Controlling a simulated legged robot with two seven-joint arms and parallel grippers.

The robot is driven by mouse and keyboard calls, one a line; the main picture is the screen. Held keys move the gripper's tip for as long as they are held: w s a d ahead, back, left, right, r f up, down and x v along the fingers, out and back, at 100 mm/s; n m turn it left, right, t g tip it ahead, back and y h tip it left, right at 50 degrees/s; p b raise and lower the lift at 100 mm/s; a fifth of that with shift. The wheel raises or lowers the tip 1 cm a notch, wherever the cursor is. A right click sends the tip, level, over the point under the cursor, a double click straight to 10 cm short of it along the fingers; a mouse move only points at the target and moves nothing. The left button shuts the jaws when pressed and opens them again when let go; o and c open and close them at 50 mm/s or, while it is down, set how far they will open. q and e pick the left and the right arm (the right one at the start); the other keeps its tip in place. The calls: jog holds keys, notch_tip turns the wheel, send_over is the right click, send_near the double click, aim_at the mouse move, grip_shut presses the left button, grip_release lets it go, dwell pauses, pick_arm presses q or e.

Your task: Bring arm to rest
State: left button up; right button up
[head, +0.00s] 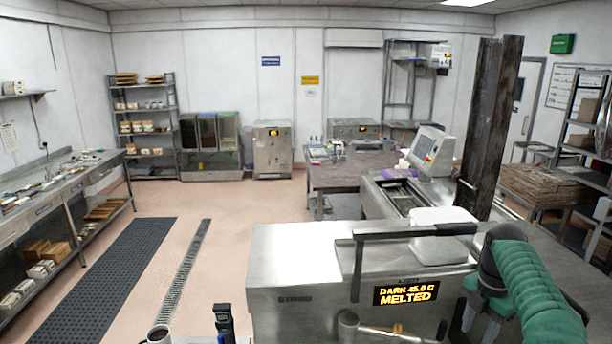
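My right arm, in a green sleeve, comes in from the lower right. Its gripper (481,322) points down in front of the steel melting machine (310,270), at the right of its display. The two grey fingers stand apart, and no object shows between them. The machine's display (406,292) reads "DARK 45.6 C MELTED" in orange. My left arm and gripper are not in view.
A dark handle-like object (224,322) and a cup (159,334) stand at the bottom edge. The floor at left is clear around a black mat (110,280).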

jog(key=s+a+f+m+t+b, duration=0.1)
jog(key=s+a+f+m+b, duration=0.2)
jog(key=a+f+m+b, duration=0.35)
jog(key=s+a+f+m+b, duration=0.3)
jog(key=a+f+m, duration=0.1)
jog(key=a+f, duration=0.45)
jog(key=s+a+f+m+b, duration=0.2)
jog(key=s+f+m, duration=0.4)
jog(key=s, duration=0.3)
jog(key=s+a+f+m+t+b, duration=0.1)
jog(key=s+a+f+m+b, duration=0.1)
jog(key=s+f+m+b, duration=0.2)
jog(key=s+f+m, duration=0.2)
jog(key=s+f, duration=0.2)
jog(key=s, duration=0.1)
jog(key=shift+s+a+f+t, duration=0.3)
jog(key=shift+s+a, duration=0.05)
jog(key=shift+a, duration=0.05)
jog(key=shift+w, duration=0.15)
